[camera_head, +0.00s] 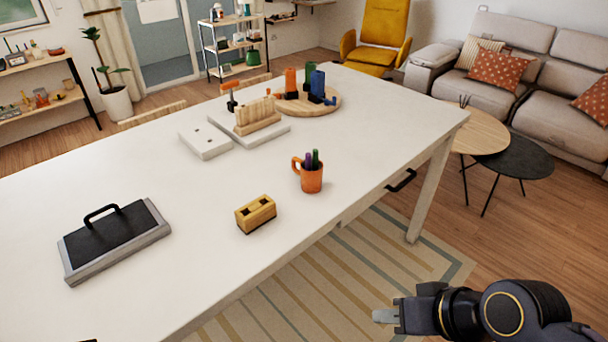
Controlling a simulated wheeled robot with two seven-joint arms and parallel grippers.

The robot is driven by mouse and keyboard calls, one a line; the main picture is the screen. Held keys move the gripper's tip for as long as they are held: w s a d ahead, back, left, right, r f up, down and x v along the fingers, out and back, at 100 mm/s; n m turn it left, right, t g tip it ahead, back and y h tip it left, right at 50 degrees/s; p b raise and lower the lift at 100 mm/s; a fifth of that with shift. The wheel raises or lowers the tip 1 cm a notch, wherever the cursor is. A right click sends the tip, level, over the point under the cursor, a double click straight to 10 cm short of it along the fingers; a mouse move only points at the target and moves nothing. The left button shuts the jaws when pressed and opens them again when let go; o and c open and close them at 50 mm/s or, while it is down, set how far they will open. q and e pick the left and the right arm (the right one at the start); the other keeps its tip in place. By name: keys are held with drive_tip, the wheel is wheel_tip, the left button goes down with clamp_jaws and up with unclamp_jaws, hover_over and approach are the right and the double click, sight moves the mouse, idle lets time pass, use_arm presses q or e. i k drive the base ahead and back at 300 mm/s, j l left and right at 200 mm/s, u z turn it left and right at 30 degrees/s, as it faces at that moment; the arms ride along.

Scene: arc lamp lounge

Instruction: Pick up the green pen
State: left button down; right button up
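The green pen (315,157) stands upright in an orange mug (312,180) near the front edge of the white table (352,120). A purple pen (308,160) stands beside it. The mug hides the lower part of both pens. My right gripper (384,315) is at the lower right, past the table's front edge and over the rug, well apart from the mug. Its pale fingertips overlap in this view, so its opening cannot be told. My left gripper cannot be made out.
A yellow two-hole block (256,214) stands left of the mug. A black-topped case (113,238) lies further left. A wooden rack (257,119) and a round board (323,102) of coloured items stand behind. Table space around the mug is clear.

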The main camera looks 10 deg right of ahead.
sight(315, 152)
drive_tip(key=i+l+u, duration=0.7)
drive_tip(key=l+u, duration=0.2)
